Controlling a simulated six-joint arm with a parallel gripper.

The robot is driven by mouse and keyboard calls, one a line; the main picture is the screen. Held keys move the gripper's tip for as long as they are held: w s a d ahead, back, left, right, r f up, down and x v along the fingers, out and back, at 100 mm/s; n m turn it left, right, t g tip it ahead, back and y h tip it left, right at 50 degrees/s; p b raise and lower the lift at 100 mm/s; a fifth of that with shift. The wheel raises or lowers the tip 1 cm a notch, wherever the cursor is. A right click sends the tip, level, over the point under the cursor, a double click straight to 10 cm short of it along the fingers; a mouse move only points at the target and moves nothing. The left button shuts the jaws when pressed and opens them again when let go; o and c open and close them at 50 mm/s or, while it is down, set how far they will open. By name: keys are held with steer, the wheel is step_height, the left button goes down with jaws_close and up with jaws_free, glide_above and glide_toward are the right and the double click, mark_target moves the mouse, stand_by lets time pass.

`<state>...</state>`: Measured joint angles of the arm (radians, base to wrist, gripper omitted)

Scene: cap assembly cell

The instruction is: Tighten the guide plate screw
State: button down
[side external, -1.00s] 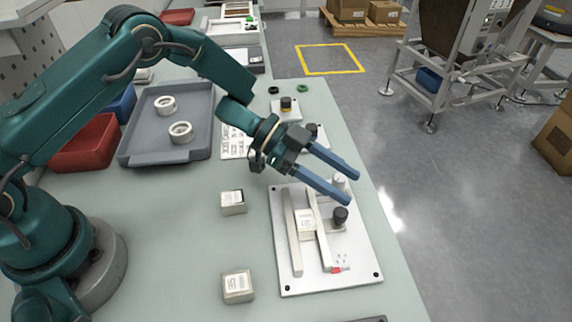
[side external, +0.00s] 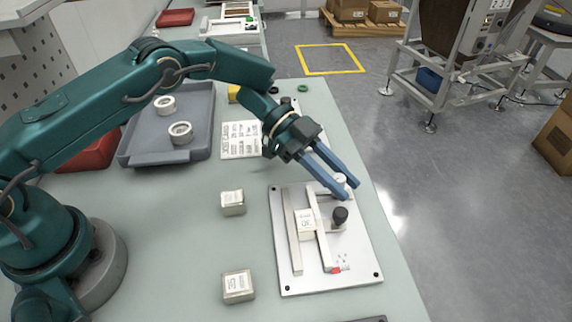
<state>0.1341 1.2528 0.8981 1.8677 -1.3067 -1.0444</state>
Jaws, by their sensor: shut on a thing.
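The white base plate (side external: 355,259) lies on the bench and carries two light rails, a left rail (side external: 292,240) and a right rail (side external: 321,238). A white labelled block (side external: 305,222) sits between them. A pale round screw head (side external: 340,178) stands at the far right of the plate. A black knob (side external: 340,215) stands nearer, just right of the right rail. My gripper (side external: 347,190) reaches down from the upper left, its two blue fingers shut around the pale screw head and partly covering it. The black knob is just below the fingertips, apart from them.
Two labelled blocks (side external: 233,202) (side external: 238,286) lie on the bench left of the plate. A grey tray (side external: 140,150) with two white rings, a red bin (side external: 95,152) and a printed card (side external: 240,140) are further back. The bench's right edge is close to the plate.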

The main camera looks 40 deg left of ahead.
steer(key=shift+r+m+g, duration=0.1)
steer(key=shift+m+g, duration=0.6)
steer(key=shift+g, duration=0.1)
steer(key=c, duration=0.7)
jaws_free()
steer(key=shift+v, duration=2.55)
